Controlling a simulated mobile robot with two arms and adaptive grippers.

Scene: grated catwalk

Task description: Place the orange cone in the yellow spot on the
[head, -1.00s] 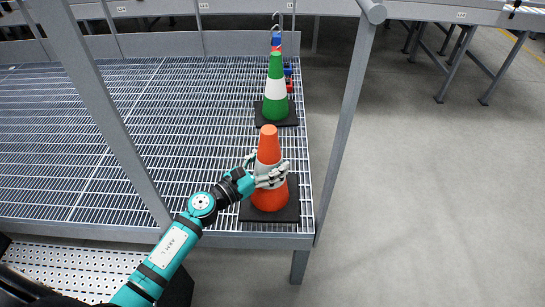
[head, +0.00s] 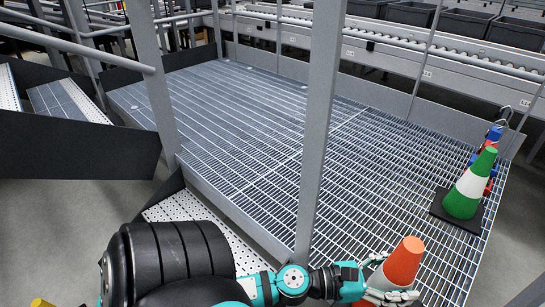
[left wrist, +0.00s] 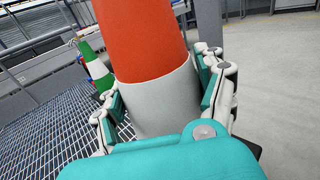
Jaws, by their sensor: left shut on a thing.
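The orange cone (head: 403,262), with a white band, is at the bottom right of the head view. My left gripper (head: 396,279) is shut around it from the left, at about the white band. In the left wrist view the orange cone (left wrist: 142,40) stands between the fingers of my left gripper (left wrist: 160,85), which press on its white band. The cone's base is hidden or out of frame, so I cannot tell whether it touches the grating. No yellow spot shows in either view. My right gripper is not in view.
A green and white cone (head: 470,188) stands on a black base at the right of the grated platform (head: 270,120). Red and blue items are behind it. A grey post (head: 318,130) rises in front of the platform. Much of the grating is bare. A roller conveyor runs behind.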

